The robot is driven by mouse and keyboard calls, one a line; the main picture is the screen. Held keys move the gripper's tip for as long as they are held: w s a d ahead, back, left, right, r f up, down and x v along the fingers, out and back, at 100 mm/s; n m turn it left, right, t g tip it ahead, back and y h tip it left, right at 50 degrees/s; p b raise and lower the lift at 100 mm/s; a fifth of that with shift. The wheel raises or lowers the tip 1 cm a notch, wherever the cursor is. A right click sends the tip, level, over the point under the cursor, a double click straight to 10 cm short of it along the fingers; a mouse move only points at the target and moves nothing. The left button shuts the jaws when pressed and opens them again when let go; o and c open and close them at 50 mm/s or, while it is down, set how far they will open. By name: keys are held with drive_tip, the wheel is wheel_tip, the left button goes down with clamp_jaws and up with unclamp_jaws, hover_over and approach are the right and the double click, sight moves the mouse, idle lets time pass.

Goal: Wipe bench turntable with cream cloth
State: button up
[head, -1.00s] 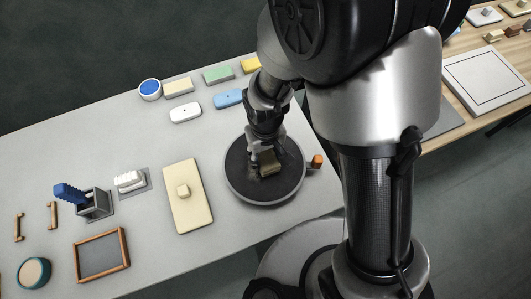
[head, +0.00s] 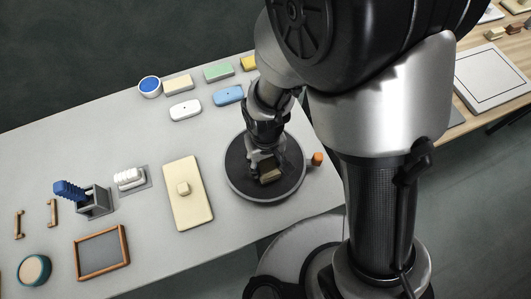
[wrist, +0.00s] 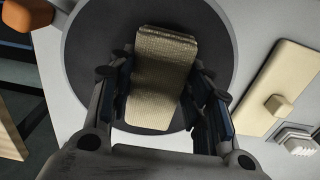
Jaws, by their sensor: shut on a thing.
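The bench turntable (head: 238,177) is a round dark disc with a lighter rim at the right part of the grey bench. My gripper (head: 262,167) is over the disc and shut on the cream cloth (head: 271,176), a folded woven pad. In the wrist view the cloth (wrist: 165,75) sits between the two fingers, with the dark turntable (wrist: 90,70) beneath it. The cloth appears to be at the disc's surface; whether it touches cannot be told for sure. My wrist hides part of the disc's far side.
A cream board with a small knob (head: 187,210) lies left of the turntable. An orange knob (head: 317,159) is at its right. Several coloured blocks and a blue-topped bowl (head: 149,87) stand along the back. A wooden frame (head: 101,252) lies front left. Bare bench lies between.

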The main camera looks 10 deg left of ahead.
sight(265, 192)
drive_tip(key=shift+s+d, duration=0.15)
drive_tip(key=shift+s, duration=0.95)
drive_tip(key=shift+s+d, duration=0.2)
drive_tip(key=shift+s, duration=0.9)
drive_tip(key=shift+s+d, duration=0.15)
drive_tip(key=shift+s, duration=0.95)
drive_tip(key=shift+f+b, duration=0.9)
drive_tip(key=shift+b, duration=0.15)
drive_tip(key=shift+w+a, duration=0.2)
drive_tip(key=shift+w, duration=0.95)
drive_tip(key=shift+w+a, duration=0.15)
drive_tip(key=shift+w, duration=0.95)
drive_tip(key=shift+w+a+p, duration=0.15)
drive_tip(key=shift+w+a, duration=0.05)
drive_tip(key=shift+w, duration=0.9)
drive_tip(key=shift+w+a+p, duration=0.15)
drive_tip(key=shift+w, duration=0.95)
drive_tip(key=shift+w+a, duration=0.15)
drive_tip(key=shift+w, duration=0.95)
drive_tip(key=shift+w+a, duration=0.15)
drive_tip(key=shift+w, duration=0.95)
